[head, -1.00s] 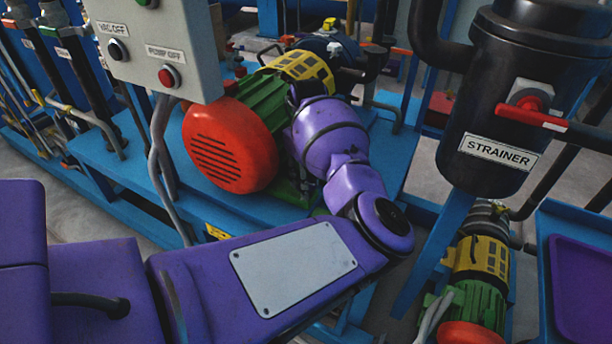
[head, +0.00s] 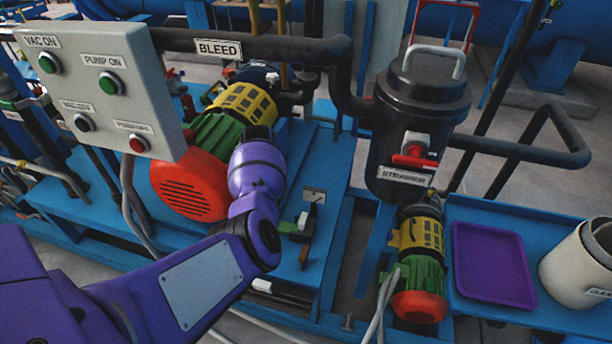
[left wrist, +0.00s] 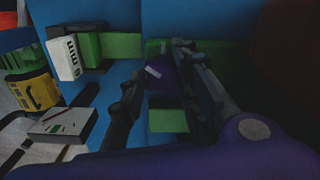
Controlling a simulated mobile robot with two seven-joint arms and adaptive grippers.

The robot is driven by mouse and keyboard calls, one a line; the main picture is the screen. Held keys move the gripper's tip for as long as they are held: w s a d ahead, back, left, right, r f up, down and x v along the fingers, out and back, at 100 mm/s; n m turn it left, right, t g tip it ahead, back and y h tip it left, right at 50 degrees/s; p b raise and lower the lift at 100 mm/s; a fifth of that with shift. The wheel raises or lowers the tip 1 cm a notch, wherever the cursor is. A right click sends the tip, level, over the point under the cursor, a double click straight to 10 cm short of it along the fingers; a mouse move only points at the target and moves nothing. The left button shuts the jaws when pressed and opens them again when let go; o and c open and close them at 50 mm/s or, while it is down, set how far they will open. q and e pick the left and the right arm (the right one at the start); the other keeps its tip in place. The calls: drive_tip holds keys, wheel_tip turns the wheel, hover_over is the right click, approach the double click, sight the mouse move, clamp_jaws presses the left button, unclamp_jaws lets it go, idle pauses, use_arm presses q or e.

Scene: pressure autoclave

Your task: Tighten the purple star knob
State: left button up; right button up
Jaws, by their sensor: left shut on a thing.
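The purple star knob (left wrist: 161,73) shows as a small, dark purple shape between my left gripper's fingers in the left wrist view. A light mark is on it, and its outline is partly covered by the fingers. My left gripper (left wrist: 158,68) has one finger on each side of the knob and is shut on it. In the head view my own purple arm reaches in from the left toward the green and yellow pump, and its links hide the knob and fingertips. My right gripper is in neither view.
The red, green and yellow pump (head: 193,185) stands close beside my left arm. The control box (head: 100,85) is at the left, the black strainer (head: 422,120) to the right. A purple tray (head: 492,262) and a cream container (head: 580,265) sit on the right blue bench.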

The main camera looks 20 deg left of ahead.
use_arm(q)
drive_tip(key=m, duration=0.1)
drive_tip(key=m+p, duration=0.1)
drive_tip(key=m, duration=0.1)
drive_tip(key=shift+d+r, duration=0.2)
drive_tip(key=shift+r, duration=0.05)
drive_tip(key=shift+s+f+m+p, duration=0.1)
drive_tip(key=shift+m+p, duration=0.4)
drive_tip(key=shift+m, duration=1.1)
drive_tip(key=shift+s+f+m+p, duration=0.15)
drive_tip(key=shift+m+p, duration=0.25)
drive_tip(key=shift+m, duration=0.8)
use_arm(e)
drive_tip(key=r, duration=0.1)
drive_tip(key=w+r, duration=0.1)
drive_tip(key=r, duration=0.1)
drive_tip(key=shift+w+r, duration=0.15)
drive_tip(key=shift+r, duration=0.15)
use_arm(q)
drive_tip(key=shift+d, duration=0.1)
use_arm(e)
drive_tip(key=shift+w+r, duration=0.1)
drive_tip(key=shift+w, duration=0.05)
use_arm(q)
drive_tip(key=shift+f, duration=0.1)
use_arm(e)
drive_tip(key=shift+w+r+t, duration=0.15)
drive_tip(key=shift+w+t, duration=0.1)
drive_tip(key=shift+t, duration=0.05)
